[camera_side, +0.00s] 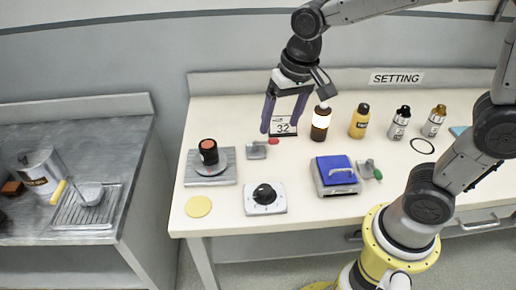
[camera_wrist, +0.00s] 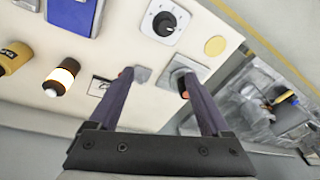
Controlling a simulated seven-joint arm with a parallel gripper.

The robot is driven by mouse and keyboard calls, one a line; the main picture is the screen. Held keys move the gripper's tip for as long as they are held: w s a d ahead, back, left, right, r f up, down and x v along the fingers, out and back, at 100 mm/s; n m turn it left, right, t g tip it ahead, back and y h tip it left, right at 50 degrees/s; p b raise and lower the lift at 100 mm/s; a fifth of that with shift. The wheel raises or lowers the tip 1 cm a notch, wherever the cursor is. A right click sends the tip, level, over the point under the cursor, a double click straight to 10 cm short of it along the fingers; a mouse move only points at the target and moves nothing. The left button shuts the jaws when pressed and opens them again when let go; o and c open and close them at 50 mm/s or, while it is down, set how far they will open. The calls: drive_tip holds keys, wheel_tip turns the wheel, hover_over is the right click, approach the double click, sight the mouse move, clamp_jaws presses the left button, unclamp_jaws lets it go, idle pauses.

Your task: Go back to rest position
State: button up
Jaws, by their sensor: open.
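My gripper (camera_side: 280,126) hangs above the back part of the white table (camera_side: 228,226) in the side view, with its two dark fingers spread and nothing between them. In the wrist view my gripper (camera_wrist: 158,80) also shows open and empty. Below and around it stand a card marked 32 (camera_side: 284,128), a small grey clamp with a red end (camera_side: 258,150) and a brown bottle with a white label (camera_side: 321,122). A black and orange cylinder (camera_side: 208,151) stands upright on a grey plate (camera_side: 226,171) to the left.
A dial box (camera_side: 265,198), a yellow disc (camera_side: 198,206) and a blue-topped box (camera_side: 337,172) sit toward the front. A yellow bottle (camera_side: 359,121), silver bottles (camera_side: 399,122) and a black ring (camera_side: 422,146) are to the right. A grey side counter (camera_side: 110,165) holds a pot (camera_side: 40,170).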

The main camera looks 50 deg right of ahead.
drive_tip(key=s+d+r+n+t, duration=0.1)
drive_tip(key=s+d+n, duration=0.1)
drive_tip(key=s, duration=0.5)
drive_tip(key=s+d+r+n+t, duration=0.2)
drive_tip(key=s, duration=0.6)
drive_tip(key=shift+s+d+n, duration=0.2)
drive_tip(key=shift+s+n, duration=0.1)
